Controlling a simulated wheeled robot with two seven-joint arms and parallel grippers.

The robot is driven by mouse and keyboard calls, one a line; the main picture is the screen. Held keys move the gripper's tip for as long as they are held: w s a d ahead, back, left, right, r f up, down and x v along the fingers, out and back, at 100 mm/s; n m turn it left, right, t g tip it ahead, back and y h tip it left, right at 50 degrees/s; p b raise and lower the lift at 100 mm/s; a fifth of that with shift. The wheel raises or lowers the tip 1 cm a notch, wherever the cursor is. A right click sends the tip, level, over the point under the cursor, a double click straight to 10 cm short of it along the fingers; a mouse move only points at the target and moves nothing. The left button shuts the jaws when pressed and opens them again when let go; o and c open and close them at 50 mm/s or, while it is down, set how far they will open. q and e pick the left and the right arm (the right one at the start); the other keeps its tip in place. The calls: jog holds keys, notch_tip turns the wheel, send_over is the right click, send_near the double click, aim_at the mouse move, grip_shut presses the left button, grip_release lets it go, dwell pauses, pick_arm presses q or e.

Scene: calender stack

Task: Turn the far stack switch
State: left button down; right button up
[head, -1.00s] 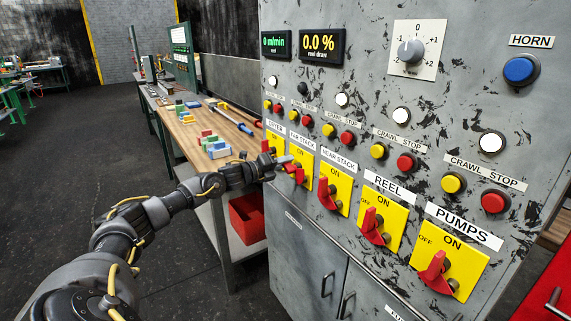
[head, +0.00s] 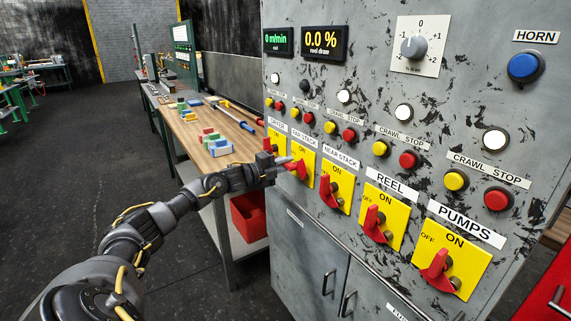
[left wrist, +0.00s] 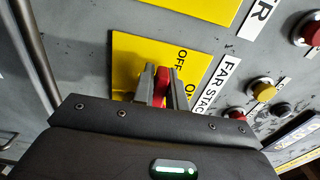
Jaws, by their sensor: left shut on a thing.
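The far stack switch is a red handle (head: 300,171) on a yellow plate (head: 309,168) under the "FAR STACK" label. In the left wrist view the red handle (left wrist: 160,84) stands between the two fingers of my left gripper (left wrist: 160,80), which is shut on it. The yellow plate (left wrist: 128,52) lies behind, with "OFF" readable and other lettering partly covered. In the head view my left gripper (head: 286,161) reaches the handle from the left and partly hides it. My right gripper is out of view.
The dryer switch plate (head: 277,139) is close on the left. The near stack switch (head: 330,190) is close on the right, then the reel (head: 374,224) and pumps (head: 437,270) switches. Crawl and stop buttons sit above. A workbench (head: 205,155) stands left of the cabinet.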

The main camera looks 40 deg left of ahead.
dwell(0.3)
pick_arm(q)
jog(key=c, duration=1.4)
grip_release()
jog(key=shift+c, duration=0.2)
